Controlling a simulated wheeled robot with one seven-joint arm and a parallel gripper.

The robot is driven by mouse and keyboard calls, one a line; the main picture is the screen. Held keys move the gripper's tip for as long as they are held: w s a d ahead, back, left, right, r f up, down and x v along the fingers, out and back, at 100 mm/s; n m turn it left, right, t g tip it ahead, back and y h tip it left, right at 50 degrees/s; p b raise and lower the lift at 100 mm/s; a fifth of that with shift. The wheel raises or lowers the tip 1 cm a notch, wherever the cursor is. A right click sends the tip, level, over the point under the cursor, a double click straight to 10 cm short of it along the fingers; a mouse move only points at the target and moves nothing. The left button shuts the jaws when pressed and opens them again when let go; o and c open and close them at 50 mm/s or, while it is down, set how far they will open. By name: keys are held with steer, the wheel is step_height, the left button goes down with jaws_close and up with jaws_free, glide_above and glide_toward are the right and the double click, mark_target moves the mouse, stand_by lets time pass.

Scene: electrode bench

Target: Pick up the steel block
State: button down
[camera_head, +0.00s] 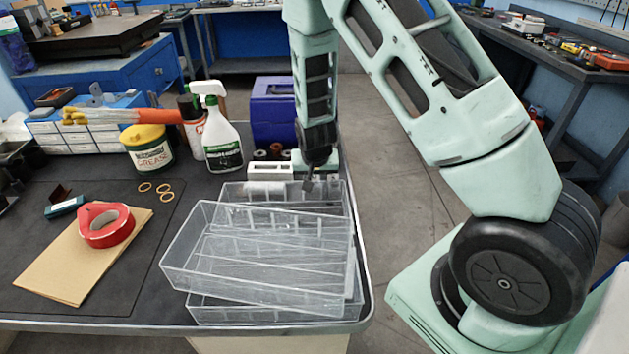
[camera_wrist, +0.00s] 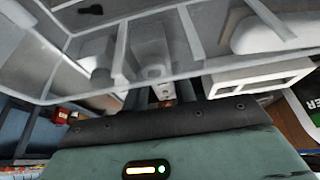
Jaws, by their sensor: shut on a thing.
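My gripper (camera_head: 310,174) points down over the back right part of the rear clear plastic bin (camera_head: 235,197). It is shut on a small grey piece, seemingly the steel block (camera_head: 307,185), at its fingertips. Its fingers (camera_wrist: 160,92) also show at the middle of the wrist view, where a pale grey blocky shape (camera_wrist: 150,50) lies just beyond them, inside the clear bin walls. The block is small and partly hidden by the fingers. I cannot tell whether it touches the bin floor.
Clear bins (camera_head: 260,262) are stacked askew at the bench's front right edge. A white slotted holder (camera_head: 270,170), spray bottle (camera_head: 221,140) and grease tub (camera_head: 148,150) stand behind. Red tape (camera_head: 105,224) lies on brown paper (camera_head: 65,272) at left.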

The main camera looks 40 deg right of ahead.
step_height(320, 180, up, 10)
stand_by(0.5)
